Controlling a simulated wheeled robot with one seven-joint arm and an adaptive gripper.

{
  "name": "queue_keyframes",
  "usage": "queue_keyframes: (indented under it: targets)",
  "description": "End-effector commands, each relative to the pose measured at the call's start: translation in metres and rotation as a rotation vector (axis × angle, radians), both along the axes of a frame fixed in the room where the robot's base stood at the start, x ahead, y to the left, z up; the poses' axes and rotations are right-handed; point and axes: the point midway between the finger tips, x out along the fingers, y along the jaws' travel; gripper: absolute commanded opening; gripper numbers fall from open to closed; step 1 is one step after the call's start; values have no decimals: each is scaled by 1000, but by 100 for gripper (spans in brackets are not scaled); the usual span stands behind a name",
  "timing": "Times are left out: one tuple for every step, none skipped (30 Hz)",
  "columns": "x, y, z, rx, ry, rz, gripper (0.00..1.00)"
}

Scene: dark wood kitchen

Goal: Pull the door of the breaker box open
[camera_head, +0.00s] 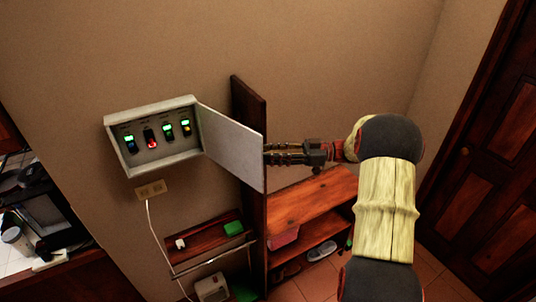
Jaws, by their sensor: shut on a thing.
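The breaker box (152,136) is a grey-white metal box on the wall at the left. Its door (231,145) is hinged on the right side and stands well open, swung out from the wall. Inside the box is a row of several switches, most with green lights and one with a red light. My gripper (270,154) is shut on the door at its free right edge. The fingertips are partly hidden by the door, so the exact contact is not visible.
A tall dark wooden panel (248,96) stands behind the door, with a low wooden shelf (312,199) beside it. An outlet (150,189) with a white cord is below the box. A dark counter (75,278) is at the lower left, and a wooden room door (490,130) at the right.

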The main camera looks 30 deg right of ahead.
Motion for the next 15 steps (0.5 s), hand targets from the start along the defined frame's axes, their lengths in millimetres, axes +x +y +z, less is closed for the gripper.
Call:
queue_keyframes:
  targets:
    - [-4, -10, -1, 0, 1, -5, 27]
    - [-7, -15, -2, 0, 1, -4, 27]
    - [-12, -22, -2, 1, 2, -4, 27]
    - [-16, -28, -1, 2, 1, -4, 27]
    - [-19, -34, -1, 1, 0, -3, 27]
    - [-23, -42, -1, 1, 0, -4, 27]
    - [-26, -47, -1, 1, 0, -3, 27]
    - [-30, -52, -1, 1, 0, -1, 27]
    - [-34, -59, -1, 2, -1, -2, 27]
    - [-36, -64, -1, 2, -1, -2, 27]
    - [-39, -68, 0, 3, -1, -1, 27]
    - [-42, -73, 0, 1, -2, 0, 27]
    - [-45, -77, 0, 2, -1, 0, 27]
    - [-46, -80, 0, 2, -1, 0, 27]
    - [-48, -84, 0, 3, -1, 1, 27]
